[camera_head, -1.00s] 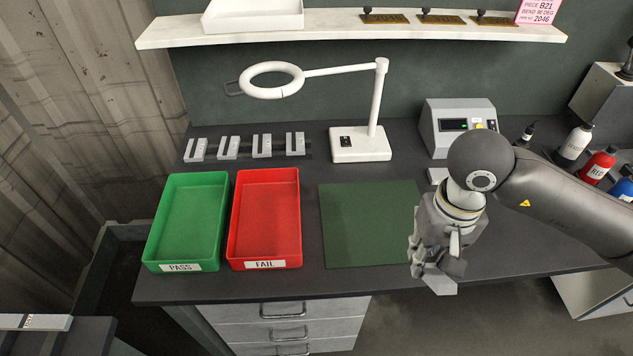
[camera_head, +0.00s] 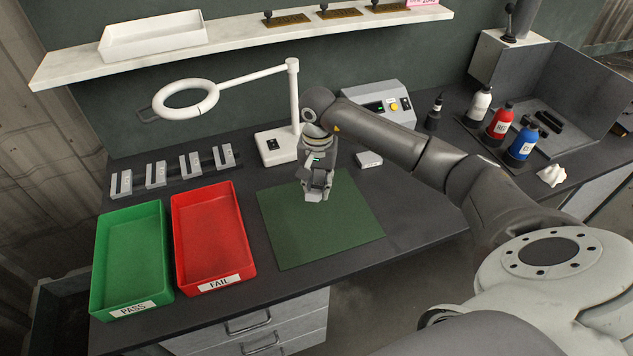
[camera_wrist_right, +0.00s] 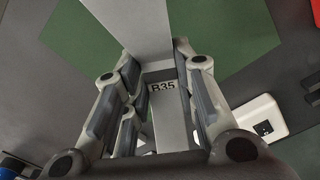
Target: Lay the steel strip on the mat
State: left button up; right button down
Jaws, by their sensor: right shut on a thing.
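The green mat (camera_head: 340,235) lies flat on the dark bench and also shows in the right wrist view (camera_wrist_right: 235,40). My right gripper (camera_head: 316,193) is over the back middle part of the mat, pointing down. In the right wrist view, my right gripper (camera_wrist_right: 165,100) is shut on the grey steel strip (camera_wrist_right: 125,22), marked B35. The strip runs between the fingers and out over the mat. In the head view the strip cannot be told apart from the fingers. Whether it touches the mat is unclear. My left gripper is not in view.
A red FAIL tray (camera_head: 238,275) and a green PASS tray (camera_head: 100,285) stand left of the mat. The lamp base (camera_head: 276,148) and grey control box (camera_head: 378,103) stand behind it. Several slotted grey blocks (camera_head: 190,165) line the back left. Bottles (camera_head: 500,122) stand right.

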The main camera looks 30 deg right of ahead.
aim_at(317, 214)
jog(key=shift+w+a+f+b, duration=0.1)
jog(key=shift+f+b, duration=0.4)
jog(key=shift+f, duration=0.4)
jog(key=shift+f+b, duration=1.7)
jog(key=shift+f, duration=1.6)
jog(key=c, duration=1.1)
grip_release()
jog(key=shift+f, duration=0.1)
notch_tip(317, 214, up, 12)
jog(key=shift+r, duration=0.1)
